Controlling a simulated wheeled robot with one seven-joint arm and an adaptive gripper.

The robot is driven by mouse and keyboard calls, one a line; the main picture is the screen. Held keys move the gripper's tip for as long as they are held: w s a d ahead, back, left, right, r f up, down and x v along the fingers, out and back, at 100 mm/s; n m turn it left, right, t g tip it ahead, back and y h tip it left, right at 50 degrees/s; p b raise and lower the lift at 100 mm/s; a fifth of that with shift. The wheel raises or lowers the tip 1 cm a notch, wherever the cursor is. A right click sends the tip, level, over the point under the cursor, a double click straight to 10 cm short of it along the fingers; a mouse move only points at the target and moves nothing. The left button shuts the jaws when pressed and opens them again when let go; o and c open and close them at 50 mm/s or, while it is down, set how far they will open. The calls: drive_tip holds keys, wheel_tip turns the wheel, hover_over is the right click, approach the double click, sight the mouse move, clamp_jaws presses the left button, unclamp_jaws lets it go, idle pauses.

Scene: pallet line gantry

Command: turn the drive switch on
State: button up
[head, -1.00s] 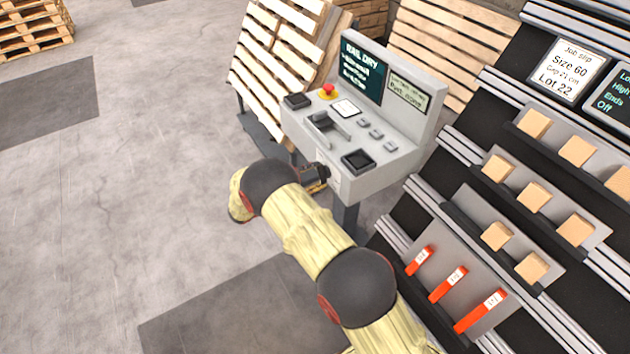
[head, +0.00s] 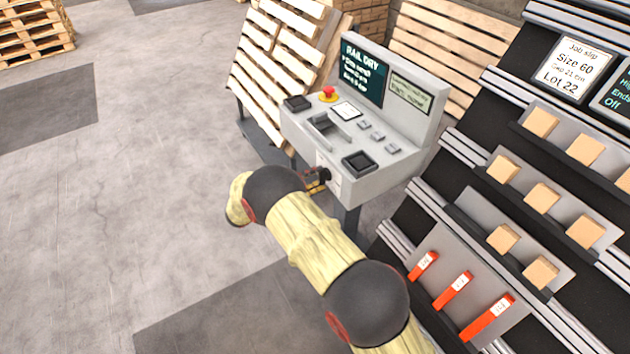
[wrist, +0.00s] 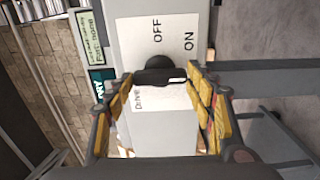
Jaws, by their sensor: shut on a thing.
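The drive switch is a dark knob with a bar handle (wrist: 160,76) on a white label plate (wrist: 135,32) marked OFF, ON and Drive. The plate appears sideways in the wrist view. My gripper (wrist: 162,74) has one finger at each end of the bar and is shut on it. In the head view, my gripper (head: 319,181) is at the front face of the grey console (head: 405,175), below its sloped top. The switch is largely hidden there by my gripper. I cannot tell exactly which label the handle points at.
The console top carries a red button (head: 328,93), dark controls and a screen (head: 362,72). A rack (head: 470,150) with wooden blocks and orange tags (head: 452,290) stands close on the right. Pallets (head: 285,60) lean behind. The floor at left (head: 130,200) is clear.

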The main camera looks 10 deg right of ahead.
drive_tip(key=shift+f, duration=0.1)
drive_tip(key=o, duration=1.2)
drive_tip(key=shift+c, duration=0.2)
drive_tip(key=v, duration=1.2)
